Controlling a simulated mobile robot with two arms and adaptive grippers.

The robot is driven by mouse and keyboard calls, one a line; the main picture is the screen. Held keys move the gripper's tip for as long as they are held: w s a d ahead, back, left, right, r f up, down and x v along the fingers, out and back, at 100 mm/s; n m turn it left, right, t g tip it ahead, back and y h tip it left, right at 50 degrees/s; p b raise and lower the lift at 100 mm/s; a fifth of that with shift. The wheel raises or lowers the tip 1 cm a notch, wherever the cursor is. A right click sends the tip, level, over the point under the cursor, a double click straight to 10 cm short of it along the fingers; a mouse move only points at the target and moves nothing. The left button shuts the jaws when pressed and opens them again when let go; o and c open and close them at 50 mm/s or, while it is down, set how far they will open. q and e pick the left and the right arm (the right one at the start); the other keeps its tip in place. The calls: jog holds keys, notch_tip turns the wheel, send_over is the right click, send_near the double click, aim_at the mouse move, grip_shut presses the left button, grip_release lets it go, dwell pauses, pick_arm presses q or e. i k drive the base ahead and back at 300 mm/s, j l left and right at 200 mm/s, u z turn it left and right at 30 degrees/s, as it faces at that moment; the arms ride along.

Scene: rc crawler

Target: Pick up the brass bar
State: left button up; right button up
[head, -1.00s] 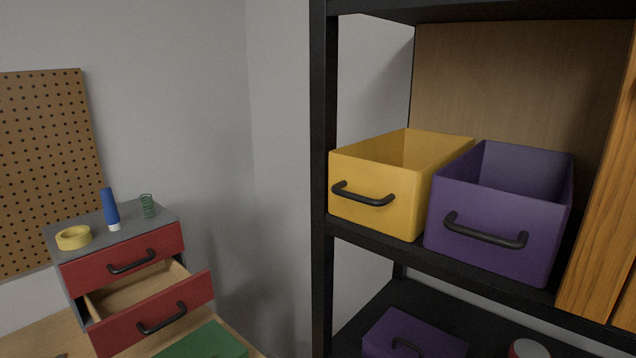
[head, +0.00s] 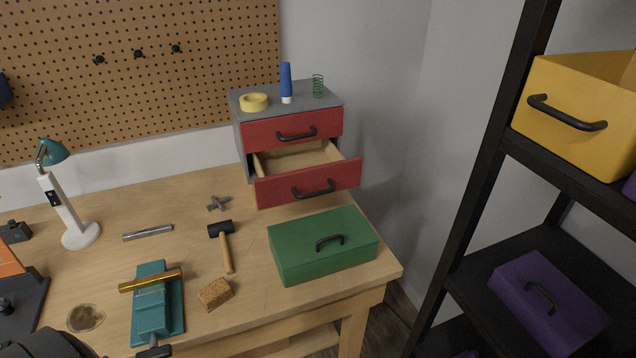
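A shiny brass bar (head: 133,285) lies across the top of a teal vise (head: 155,312) on the wooden workbench, at the lower left of the head view. The bar sticks out past the vise to the left and looks roughly level. I cannot tell whether the jaws clamp it. A dark rounded shape at the bottom left corner may be part of me. Neither of my grippers can be made out in the head view.
On the bench (head: 180,190) are a mallet (head: 228,252), a cork block (head: 215,293), a steel rod (head: 147,233), a lamp (head: 66,205) and a green box (head: 322,246). A red drawer (head: 308,186) stands open. A black shelf (head: 490,170) with bins rises at right.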

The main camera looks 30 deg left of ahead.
aim_at(141, 284)
jog(key=u, duration=2)
